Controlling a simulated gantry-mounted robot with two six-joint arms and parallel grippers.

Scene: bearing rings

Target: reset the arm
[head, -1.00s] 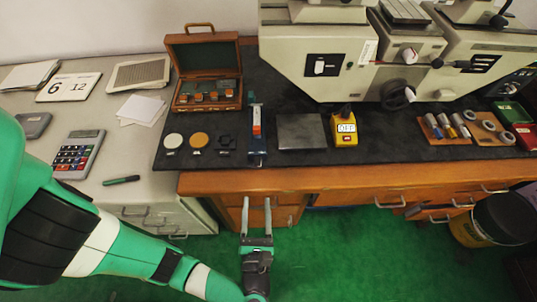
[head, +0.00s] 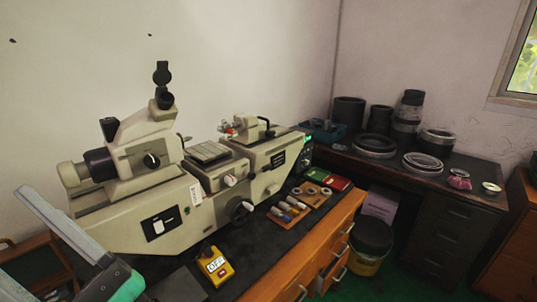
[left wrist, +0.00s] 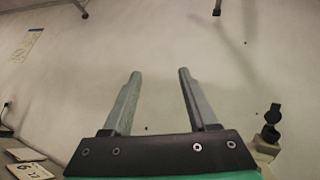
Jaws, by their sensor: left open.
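My left gripper (head: 14,236) is at the lower left corner of the head view, raised in front of the bench and partly cut off by the frame edge. In the left wrist view its two grey fingers (left wrist: 158,75) stand wide apart with nothing between them, against a pale wall. My right arm and gripper are in neither view.
A large cream measuring machine (head: 150,190) stands on the bench beyond my left gripper. A yellow gauge (head: 214,265) and a board of small cylinders (head: 290,209) lie before it. A dark desk (head: 440,195) with bearing rings (head: 423,162) is at right. A bucket (head: 370,245) stands between.

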